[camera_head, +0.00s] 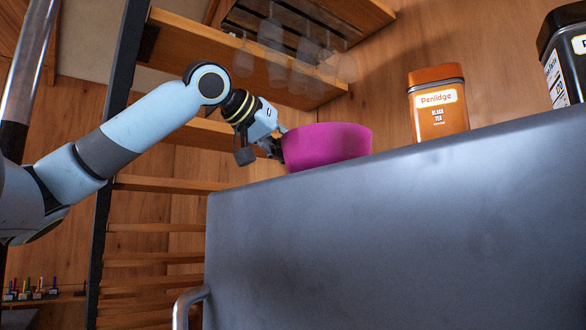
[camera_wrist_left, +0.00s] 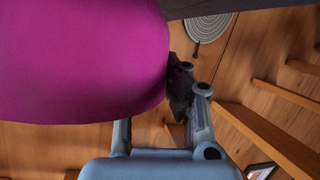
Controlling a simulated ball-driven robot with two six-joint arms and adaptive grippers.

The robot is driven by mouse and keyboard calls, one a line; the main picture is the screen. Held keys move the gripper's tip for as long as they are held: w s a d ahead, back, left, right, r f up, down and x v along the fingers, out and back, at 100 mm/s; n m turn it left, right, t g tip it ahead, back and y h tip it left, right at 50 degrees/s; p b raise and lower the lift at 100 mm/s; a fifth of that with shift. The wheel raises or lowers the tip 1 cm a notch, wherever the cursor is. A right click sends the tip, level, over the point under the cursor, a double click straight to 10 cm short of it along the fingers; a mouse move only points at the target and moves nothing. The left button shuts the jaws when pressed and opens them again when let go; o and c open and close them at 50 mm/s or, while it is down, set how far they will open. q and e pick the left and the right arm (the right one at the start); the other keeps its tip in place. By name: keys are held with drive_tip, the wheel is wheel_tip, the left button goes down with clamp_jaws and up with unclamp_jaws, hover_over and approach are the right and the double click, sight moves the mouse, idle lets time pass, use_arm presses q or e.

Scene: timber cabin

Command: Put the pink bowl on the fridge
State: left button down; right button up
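The pink bowl (camera_head: 328,145) is upright at the top of the grey fridge (camera_head: 400,235), near its left end. The fridge's top edge meets the bowl's lower side, so I cannot tell if it rests on the top or hangs just above it. My left gripper (camera_head: 274,146) is at the bowl's left side and appears shut on its wall. In the left wrist view the bowl (camera_wrist_left: 80,60) fills the upper left; one dark finger pad lies against its edge and the other finger is hidden behind it. My right gripper is not in view.
An orange tea tin (camera_head: 438,108) and a black canister (camera_head: 565,60) stand on the fridge to the right of the bowl. A wooden shelf with hanging glasses (camera_head: 272,45) is above and behind. A fridge handle (camera_head: 186,305) sticks out at the lower left.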

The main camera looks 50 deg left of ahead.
use_arm(q)
drive_tip(key=shift+s, duration=0.1)
drive_tip(key=shift+s+d+r, duration=0.15)
drive_tip(key=shift+d, duration=0.05)
drive_tip(key=shift+s+d, duration=0.15)
drive_tip(key=c, duration=1.9)
unclamp_jaws()
drive_tip(key=shift+f, duration=0.2)
drive_tip(key=o, duration=0.4)
drive_tip(key=shift+w, duration=0.2)
drive_tip(key=shift+s, duration=0.1)
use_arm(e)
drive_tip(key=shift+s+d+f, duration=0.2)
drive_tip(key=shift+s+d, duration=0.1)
